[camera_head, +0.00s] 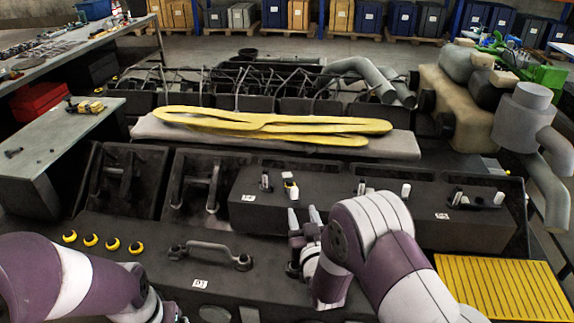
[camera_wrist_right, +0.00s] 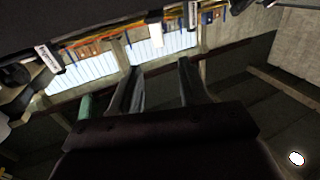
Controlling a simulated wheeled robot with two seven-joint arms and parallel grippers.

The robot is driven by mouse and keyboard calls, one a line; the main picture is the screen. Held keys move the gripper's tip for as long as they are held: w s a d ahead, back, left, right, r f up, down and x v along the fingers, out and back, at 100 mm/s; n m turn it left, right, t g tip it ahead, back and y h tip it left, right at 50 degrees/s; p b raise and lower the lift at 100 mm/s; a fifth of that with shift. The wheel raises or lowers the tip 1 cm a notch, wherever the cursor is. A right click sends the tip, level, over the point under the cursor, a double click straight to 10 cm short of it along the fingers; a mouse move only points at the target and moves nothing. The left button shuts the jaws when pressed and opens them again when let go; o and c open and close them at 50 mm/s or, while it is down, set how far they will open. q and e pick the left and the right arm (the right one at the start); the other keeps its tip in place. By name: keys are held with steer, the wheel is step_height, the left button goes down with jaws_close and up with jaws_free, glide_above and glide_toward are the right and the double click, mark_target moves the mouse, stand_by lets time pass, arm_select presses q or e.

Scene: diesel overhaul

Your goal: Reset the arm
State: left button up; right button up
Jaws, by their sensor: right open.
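My right arm comes in from the lower right in the head view. Its gripper (camera_head: 304,217) is over the dark engine block top, just in front of a raised black box (camera_head: 330,215) with small parts on it. The right wrist view shows its two fingers (camera_wrist_right: 158,85) spread apart with nothing between them. My left arm shows at the lower left of the head view, reaching to the bottom edge. Its fingers are not in view.
A dark handle (camera_head: 210,253) and several yellow-ringed parts (camera_head: 91,240) sit on the block top. A yellow slotted mat (camera_head: 500,290) lies at the right. Yellow gaskets (camera_head: 270,122) lie behind. A grey bench (camera_head: 60,140) stands at the left.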

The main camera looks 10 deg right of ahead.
steer(key=s+d+f+g+b, duration=0.1)
steer(key=s+d+g, duration=0.2)
steer(key=s+g, duration=0.5)
steer(key=s+d+f+g+h, duration=0.1)
steer(key=s+d+g, duration=0.3)
steer(key=s, duration=1.4)
steer(key=g, duration=0.4)
steer(key=shift+f+m+g+b, duration=0.3)
steer(key=shift+f+b, duration=0.05)
steer(key=shift+s, duration=0.15)
